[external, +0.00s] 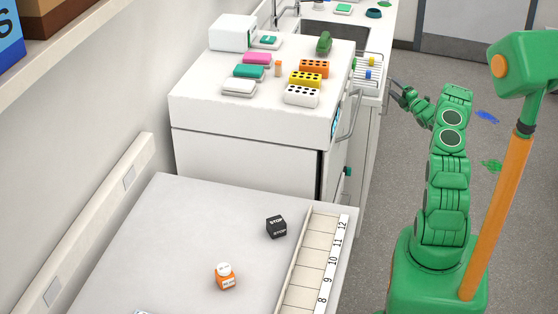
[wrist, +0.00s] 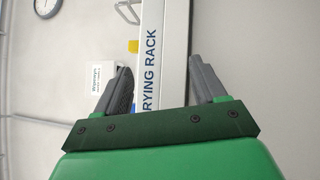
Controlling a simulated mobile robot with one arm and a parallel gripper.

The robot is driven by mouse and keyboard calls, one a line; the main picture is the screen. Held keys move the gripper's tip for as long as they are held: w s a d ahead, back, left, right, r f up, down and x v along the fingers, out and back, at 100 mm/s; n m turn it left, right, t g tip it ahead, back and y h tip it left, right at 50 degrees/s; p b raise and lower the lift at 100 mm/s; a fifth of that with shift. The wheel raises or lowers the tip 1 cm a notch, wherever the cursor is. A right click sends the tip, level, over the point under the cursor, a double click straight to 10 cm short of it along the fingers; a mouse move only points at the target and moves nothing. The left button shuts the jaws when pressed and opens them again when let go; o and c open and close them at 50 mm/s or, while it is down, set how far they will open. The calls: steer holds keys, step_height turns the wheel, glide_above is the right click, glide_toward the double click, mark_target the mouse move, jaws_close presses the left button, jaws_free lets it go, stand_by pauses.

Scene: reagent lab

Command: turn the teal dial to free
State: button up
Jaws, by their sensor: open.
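A small teal knob (external: 347,171), which looks like the teal dial, sticks out from the right side of the white cabinet below the worktop. Its pointer and any markings are too small to read. My gripper (external: 395,92) is raised over the aisle, up and to the right of the knob and apart from it. In the wrist view my gripper (wrist: 164,82) is open and empty, with its two grey fingers apart. The dial is not in the wrist view.
A handle bar (external: 350,115) and a wire rack (external: 370,72) stand out from the cabinet near my gripper. The wrist view shows a white drying rack sign (wrist: 150,55) beyond my fingers and a wall clock (wrist: 47,6). The grey aisle floor (external: 400,160) is clear beside the cabinet.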

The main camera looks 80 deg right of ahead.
steer(key=w+a+f+n+y, duration=0.1)
steer(key=a+f+y, duration=0.1)
steer(key=a+f, duration=0.45)
steer(key=w+a+f+y, duration=0.1)
steer(key=a+f, duration=0.3)
steer(key=f, duration=0.6)
steer(key=n+t+y, duration=0.1)
steer(key=y, duration=0.2)
glide_toward(347, 171)
steer(key=d+x, duration=0.1)
steer(key=x, duration=0.6)
steer(key=shift+w+f, duration=0.2)
steer(key=shift+f, duration=0.15)
steer(key=shift+d, duration=0.1)
steer(key=shift+c, duration=0.3)
steer(key=c, duration=1)
